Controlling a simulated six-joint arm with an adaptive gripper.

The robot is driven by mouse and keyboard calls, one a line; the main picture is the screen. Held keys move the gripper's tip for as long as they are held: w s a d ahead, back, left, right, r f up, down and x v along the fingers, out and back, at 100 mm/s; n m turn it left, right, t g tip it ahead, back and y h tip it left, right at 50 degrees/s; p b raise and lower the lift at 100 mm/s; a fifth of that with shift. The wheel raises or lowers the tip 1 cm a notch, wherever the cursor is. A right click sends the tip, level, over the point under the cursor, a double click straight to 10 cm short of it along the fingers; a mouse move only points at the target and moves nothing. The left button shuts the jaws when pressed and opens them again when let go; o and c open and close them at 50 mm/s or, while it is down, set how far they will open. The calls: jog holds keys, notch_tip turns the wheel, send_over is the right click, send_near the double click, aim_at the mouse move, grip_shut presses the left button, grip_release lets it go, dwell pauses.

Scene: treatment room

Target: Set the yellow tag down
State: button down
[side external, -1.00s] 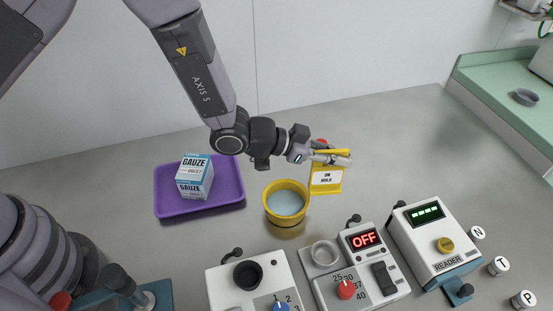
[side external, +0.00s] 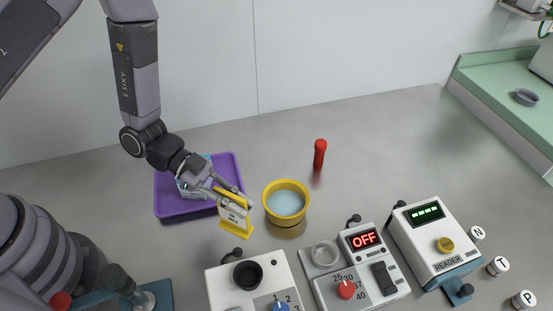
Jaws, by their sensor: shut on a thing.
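The yellow tag (side external: 236,222) has a white label with dark print and hangs tilted from my gripper (side external: 236,198). My gripper is shut on the tag's upper part. It holds the tag in front of the purple tray's right edge and left of the yellow bowl. I cannot tell whether the tag's lower edge touches the table.
The purple tray (side external: 172,206) holds the gauze box (side external: 187,186), mostly hidden by my arm. The yellow bowl (side external: 287,210) holds pale liquid. A dial device (side external: 226,287), OFF device (side external: 345,270) and reader (side external: 436,240) line the front. The table's right middle is clear.

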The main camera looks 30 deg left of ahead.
aim_at(250, 233)
notch_tip(250, 233, down, 7)
jog(key=shift+f, duration=0.15)
jog(key=shift+f, duration=0.2)
jog(key=c, duration=1.2)
grip_release()
jog(key=shift+r, duration=0.1)
